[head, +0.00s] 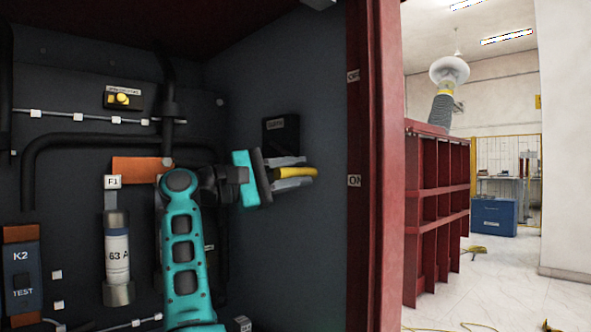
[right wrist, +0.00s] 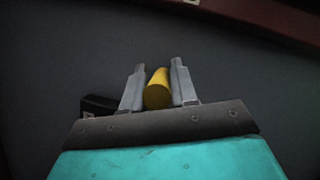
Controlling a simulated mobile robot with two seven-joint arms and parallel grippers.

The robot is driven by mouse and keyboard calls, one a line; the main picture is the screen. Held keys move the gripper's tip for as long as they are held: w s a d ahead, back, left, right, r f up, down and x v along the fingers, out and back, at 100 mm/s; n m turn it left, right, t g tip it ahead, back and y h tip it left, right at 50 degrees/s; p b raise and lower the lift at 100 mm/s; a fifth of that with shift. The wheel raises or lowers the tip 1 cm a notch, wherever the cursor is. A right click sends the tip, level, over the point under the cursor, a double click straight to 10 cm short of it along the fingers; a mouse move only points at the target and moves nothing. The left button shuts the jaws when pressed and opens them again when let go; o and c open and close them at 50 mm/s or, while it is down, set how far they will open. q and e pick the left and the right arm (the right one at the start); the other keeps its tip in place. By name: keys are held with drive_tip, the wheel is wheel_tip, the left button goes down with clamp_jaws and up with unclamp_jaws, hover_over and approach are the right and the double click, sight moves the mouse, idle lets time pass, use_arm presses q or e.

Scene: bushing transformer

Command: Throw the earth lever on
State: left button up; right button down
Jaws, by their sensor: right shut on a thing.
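The earth lever has a yellow grip (head: 299,172) that sticks out to the right, near the side wall of the dark cabinet. A black labelled block (head: 281,134) is fixed to that wall just above it. My right gripper (head: 292,175) is shut on the yellow grip, with one grey finger above and one below it. In the right wrist view the yellow grip (right wrist: 157,90) shows end-on between the two fingers (right wrist: 156,83). In the head view, the lever lies about level with the ON label (head: 354,180), below the OFF label (head: 353,76). My left gripper is out of view.
The cabinet's back wall carries a fuse marked 63 A (head: 117,255), a K2 unit (head: 21,278), an orange bar (head: 140,169) and black cables. A red door frame (head: 377,200) bounds the right side. Open room floor lies beyond it.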

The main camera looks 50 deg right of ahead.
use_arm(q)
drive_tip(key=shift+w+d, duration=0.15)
use_arm(e)
drive_tip(key=shift+w+f, duration=0.2)
drive_tip(key=shift+f, duration=0.25)
drive_tip(key=c, duration=1)
unclamp_jaws()
drive_tip(key=shift+w, duration=0.1)
drive_tip(key=shift+o, duration=0.2)
drive_tip(key=shift+w+a, duration=0.15)
drive_tip(key=shift+a, duration=0.2)
use_arm(q)
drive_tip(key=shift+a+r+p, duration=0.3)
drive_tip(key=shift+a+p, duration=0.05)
drive_tip(key=shift+p, duration=0.5)
use_arm(e)
drive_tip(key=v, duration=1.2)
